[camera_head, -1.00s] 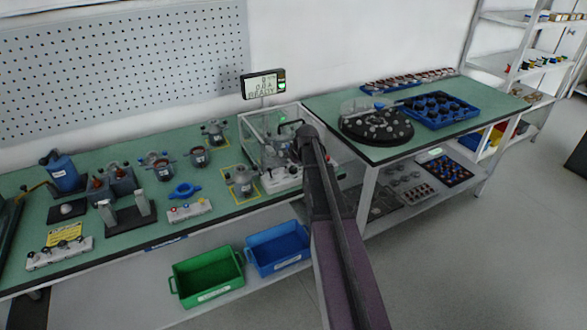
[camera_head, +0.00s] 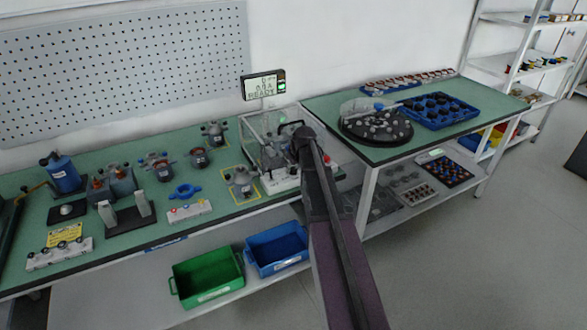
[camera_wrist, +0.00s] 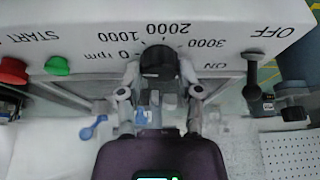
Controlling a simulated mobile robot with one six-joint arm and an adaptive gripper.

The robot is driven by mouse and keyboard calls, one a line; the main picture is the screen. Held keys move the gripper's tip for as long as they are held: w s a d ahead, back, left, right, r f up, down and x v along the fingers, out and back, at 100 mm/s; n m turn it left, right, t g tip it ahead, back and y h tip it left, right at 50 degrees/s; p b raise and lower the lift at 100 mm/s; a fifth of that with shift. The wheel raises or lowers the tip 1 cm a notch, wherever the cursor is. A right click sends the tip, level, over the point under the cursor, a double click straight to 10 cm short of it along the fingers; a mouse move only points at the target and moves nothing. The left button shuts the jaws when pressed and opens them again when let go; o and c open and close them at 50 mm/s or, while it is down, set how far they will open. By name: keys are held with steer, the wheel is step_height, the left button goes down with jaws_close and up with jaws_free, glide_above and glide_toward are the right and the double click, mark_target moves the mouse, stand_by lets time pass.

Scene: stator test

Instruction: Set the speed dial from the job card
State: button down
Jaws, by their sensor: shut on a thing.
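The speed dial is a black knob (camera_wrist: 158,60) on a white panel (camera_wrist: 215,24). Its scale reads 0 rpm, 1000, 2000 and 3000, upside down in the wrist view. My gripper (camera_wrist: 158,74) has one finger on each side of the knob and is shut on it. The knob's pointer cannot be made out. In the head view my arm hides the dial and the gripper. A yellow card (camera_head: 66,234) lies at the left of the bench, its text too small to read; I cannot tell if it is the job card.
On the panel are a green START button (camera_wrist: 57,65), a red button (camera_wrist: 12,70) and a black lever (camera_wrist: 256,92) by ON and OFF. A display (camera_head: 263,86) stands above the tester. Blue (camera_head: 277,262) and green (camera_head: 183,286) bins sit below the bench.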

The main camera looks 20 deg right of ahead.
steer(key=m+h, duration=0.2)
steer(key=m, duration=0.3)
steer(key=m+g+h, duration=0.1)
steer(key=m, duration=0.3)
steer(key=m+g, duration=0.1)
steer(key=m, duration=0.1)
steer(key=m+g+h, duration=0.1)
steer(key=m, duration=0.2)
steer(key=shift+w+a+m, duration=0.1)
steer(key=shift+m, duration=0.2)
steer(key=shift+m+g+h, duration=0.4)
steer(key=shift+m+g, duration=0.2)
steer(key=shift+m, duration=1.1)
steer(key=shift+c, duration=1.3)
jaws_free()
